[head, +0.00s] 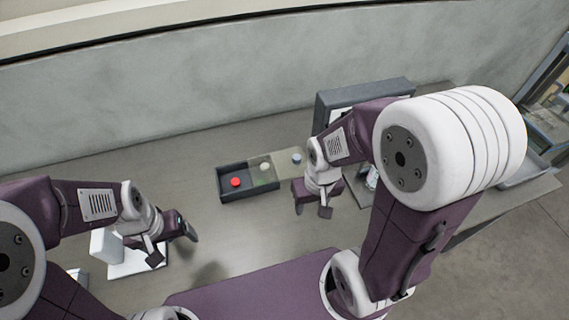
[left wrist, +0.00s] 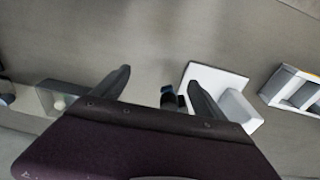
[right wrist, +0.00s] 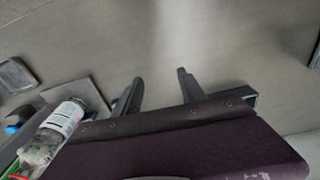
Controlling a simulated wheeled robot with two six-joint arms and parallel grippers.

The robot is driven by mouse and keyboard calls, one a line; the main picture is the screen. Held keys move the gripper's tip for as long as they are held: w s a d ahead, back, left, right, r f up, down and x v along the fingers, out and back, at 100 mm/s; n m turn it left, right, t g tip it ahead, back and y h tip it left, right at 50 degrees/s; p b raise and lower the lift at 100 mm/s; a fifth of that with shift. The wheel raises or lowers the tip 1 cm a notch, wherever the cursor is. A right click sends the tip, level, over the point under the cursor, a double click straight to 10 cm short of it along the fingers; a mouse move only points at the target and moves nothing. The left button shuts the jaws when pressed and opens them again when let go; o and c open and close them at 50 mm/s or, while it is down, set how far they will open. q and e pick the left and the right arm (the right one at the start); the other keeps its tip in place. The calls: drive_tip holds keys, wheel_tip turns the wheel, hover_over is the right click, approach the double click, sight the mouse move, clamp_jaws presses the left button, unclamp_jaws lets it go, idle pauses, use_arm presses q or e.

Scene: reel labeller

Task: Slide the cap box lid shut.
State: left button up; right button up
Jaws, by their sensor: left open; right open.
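The cap box (head: 222,190) is a dark open-topped tray on the bench, in the middle of the head view. A red cap (head: 236,182) lies in its uncovered left part. The see-through lid (head: 282,168) lies over the box's right part and reaches out past its right end. A pale cap (head: 264,167) shows through it. My right gripper (head: 311,208) is open and empty, just right of and in front of the box. My left gripper (head: 172,245) is open, left of the box, near a white stand. Its fingers (left wrist: 158,80) hold nothing visible.
A grey-framed unit (head: 340,98) stands behind my right arm. A labelled bottle (right wrist: 55,135) shows in the right wrist view. Bench between my grippers is clear.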

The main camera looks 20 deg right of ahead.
drive_tip(key=w+d+r+m+p, duration=0.1)
drive_tip(key=w+r+p, duration=0.25)
drive_tip(key=w, duration=0.45)
drive_tip(key=w+r+p, duration=0.2)
drive_tip(key=w+r, duration=0.3)
drive_tip(key=w, duration=0.3)
drive_tip(key=g+p, duration=0.1)
drive_tip(key=p, duration=0.4)
hover_over(297, 157)
wheel_tip(297, 157, down, 4)
drive_tip(key=shift+s+f+m, duration=0.1)
drive_tip(key=shift+f+m, duration=0.3)
drive_tip(key=shift+f, duration=0.1)
drive_tip(key=f+p, duration=0.1)
drive_tip(key=f, duration=0.2)
drive_tip(key=f+p, duration=0.1)
drive_tip(key=f, duration=0.3)
drive_tip(key=shift+w+f, duration=0.2)
drive_tip(key=shift+f, duration=0.4)
drive_tip(key=shift+c, duration=0.3)
